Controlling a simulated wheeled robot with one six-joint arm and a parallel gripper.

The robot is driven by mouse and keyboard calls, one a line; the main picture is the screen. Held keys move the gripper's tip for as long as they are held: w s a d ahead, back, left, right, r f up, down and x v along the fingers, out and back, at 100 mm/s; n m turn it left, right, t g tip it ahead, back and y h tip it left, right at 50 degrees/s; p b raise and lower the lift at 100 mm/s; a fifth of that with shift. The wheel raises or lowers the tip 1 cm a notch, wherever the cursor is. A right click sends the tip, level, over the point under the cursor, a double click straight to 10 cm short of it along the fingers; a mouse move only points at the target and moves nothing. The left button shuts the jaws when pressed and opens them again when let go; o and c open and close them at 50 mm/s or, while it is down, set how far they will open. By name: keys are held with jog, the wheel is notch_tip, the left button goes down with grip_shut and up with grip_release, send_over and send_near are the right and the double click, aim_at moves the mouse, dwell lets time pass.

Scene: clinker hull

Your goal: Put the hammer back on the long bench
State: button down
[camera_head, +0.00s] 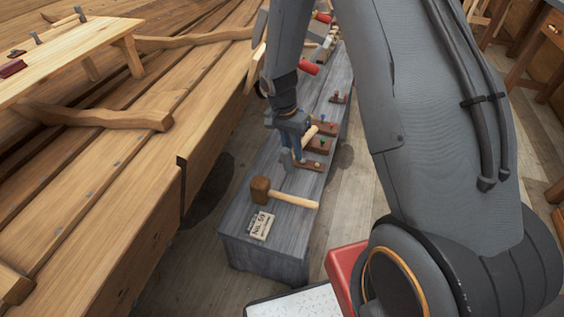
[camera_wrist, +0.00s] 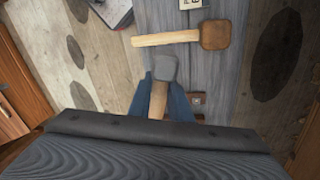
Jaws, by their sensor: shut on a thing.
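The hammer has a grey head (camera_wrist: 163,68) and a pale wooden handle (camera_wrist: 158,100). My gripper (camera_wrist: 162,103) is shut on the handle between its blue fingers. In the head view my gripper (camera_head: 296,148) is over the middle of the long grey bench (camera_head: 268,178), with the hammer's handle (camera_head: 309,134) sticking out behind it and the head (camera_head: 287,160) on the near side. I cannot tell whether the hammer touches the bench top. The bench also shows in the wrist view (camera_wrist: 225,75).
A brown mallet (camera_head: 261,190) lies across the bench's near end, beside a number card (camera_head: 261,226). Wooden blocks with coloured knobs (camera_head: 318,145) sit near my gripper. Red-handled tools (camera_head: 308,67) lie farther back. The planked hull (camera_head: 130,190) rises to the left.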

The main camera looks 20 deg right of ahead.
jog(key=shift+w+a+f+m+t+y+b, duration=0.2)
jog(key=shift+w+f+m+b, duration=1.2)
jog(key=shift+f+m+b, duration=1.35)
jog(key=shift+w+a+f+m+t+y+b, duration=0.1)
jog(key=shift+w+f+m+y+b, duration=0.25)
jog(key=shift+w+f+m+b, duration=1.7)
jog(key=shift+w+a+f+m+t+y+b, duration=0.2)
jog(key=shift+w+f+m+b, duration=0.5)
jog(key=shift+f+m+b, duration=2.75)
jog(key=shift+d+f+n+b, duration=0.1)
jog(key=shift+f+n+b, duration=0.5)
jog(key=shift+f, duration=1)
jog(key=c, duration=1.5)
grip_release()
jog(key=shift+c, duration=0.2)
notch_tip(320, 180, up, 8)
jog(key=p, duration=0.6)
